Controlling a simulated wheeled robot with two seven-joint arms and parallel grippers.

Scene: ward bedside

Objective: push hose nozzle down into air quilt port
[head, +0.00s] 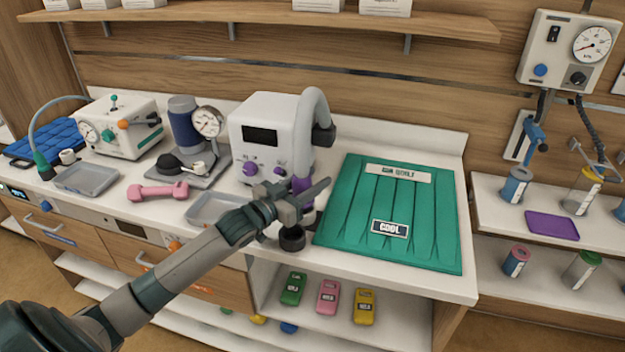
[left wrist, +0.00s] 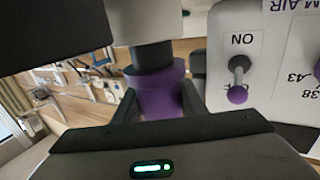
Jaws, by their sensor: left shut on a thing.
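The teal air quilt (head: 390,215) lies flat on the counter, with a "COOL" label facing front. A black round port (head: 291,239) stands at its front left corner. The grey hose (head: 312,110) arches from the white air unit and ends in a purple nozzle (head: 301,186). My left gripper (head: 298,200) is shut around the nozzle, above and close to the port. The left wrist view shows the purple nozzle (left wrist: 160,98) between the fingers, under a dark collar and the grey hose (left wrist: 145,22). The nozzle's lower end is hidden, so any gap to the port cannot be told.
The white air unit (head: 262,125) with purple knobs stands just behind. A grey tray (head: 215,208) and a pink dumbbell (head: 157,191) lie to the left. A shelf below holds coloured packs (head: 328,297). The counter front edge runs close to the port.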

